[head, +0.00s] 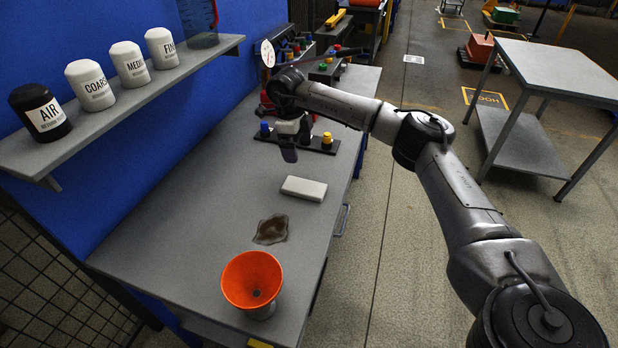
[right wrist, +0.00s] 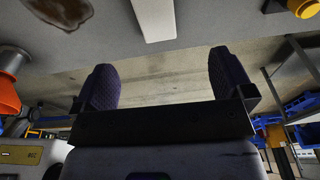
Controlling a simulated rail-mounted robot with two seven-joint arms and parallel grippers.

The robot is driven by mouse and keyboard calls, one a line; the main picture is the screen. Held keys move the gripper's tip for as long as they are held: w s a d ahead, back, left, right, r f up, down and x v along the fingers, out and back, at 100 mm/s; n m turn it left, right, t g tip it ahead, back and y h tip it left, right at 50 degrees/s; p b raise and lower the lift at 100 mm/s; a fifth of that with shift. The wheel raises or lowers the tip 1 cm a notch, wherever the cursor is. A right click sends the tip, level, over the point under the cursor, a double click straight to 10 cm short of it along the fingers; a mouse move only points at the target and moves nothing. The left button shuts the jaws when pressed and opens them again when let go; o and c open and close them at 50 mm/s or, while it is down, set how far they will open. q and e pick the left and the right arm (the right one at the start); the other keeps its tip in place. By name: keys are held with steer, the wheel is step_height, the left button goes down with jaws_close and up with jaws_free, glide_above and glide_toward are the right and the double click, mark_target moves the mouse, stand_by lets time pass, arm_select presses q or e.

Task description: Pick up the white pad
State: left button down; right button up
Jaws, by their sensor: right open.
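The white pad (head: 304,188) lies flat on the grey workbench (head: 215,215), between a brown spill and a rack of coloured knobs. It also shows in the right wrist view at the top centre (right wrist: 154,18), ahead of the fingers and between them in line. My right gripper (head: 289,146) hangs over the bench behind the pad, apart from it. In the right wrist view its two dark padded fingers (right wrist: 165,82) are spread wide with nothing between them. My left gripper does not show.
An orange funnel (head: 252,280) stands at the bench's near end, with a brown spill (head: 271,229) beyond it. The knob rack (head: 325,145) is close behind my right gripper. A wall shelf (head: 110,105) holds labelled containers. The bench left of the pad is clear.

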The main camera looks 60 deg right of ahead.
steer(key=f, duration=0.2)
steer(key=b, duration=0.2)
glide_above(304, 186)
steer(key=w, duration=0.1)
steer(key=f, duration=0.5)
steer(key=shift+a+f, duration=0.2)
steer(key=shift+f, duration=0.05)
steer(key=shift+d+f, duration=0.15)
steer(key=shift+f, duration=0.4)
steer(key=shift+s+f, duration=0.15)
steer(key=shift+f, duration=0.15)
steer(key=f, duration=0.1)
steer(key=f+b, duration=0.2)
steer(key=f, duration=0.1)
steer(key=shift+s+d+f, duration=0.1)
steer(key=shift+s, duration=0.2)
steer(key=shift+s+f, duration=0.1)
steer(key=shift+f, duration=0.3)
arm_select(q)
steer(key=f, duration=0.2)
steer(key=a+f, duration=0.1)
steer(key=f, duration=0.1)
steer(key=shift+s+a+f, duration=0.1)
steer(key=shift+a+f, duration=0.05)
arm_select(e)
steer(key=shift+c, duration=0.2)
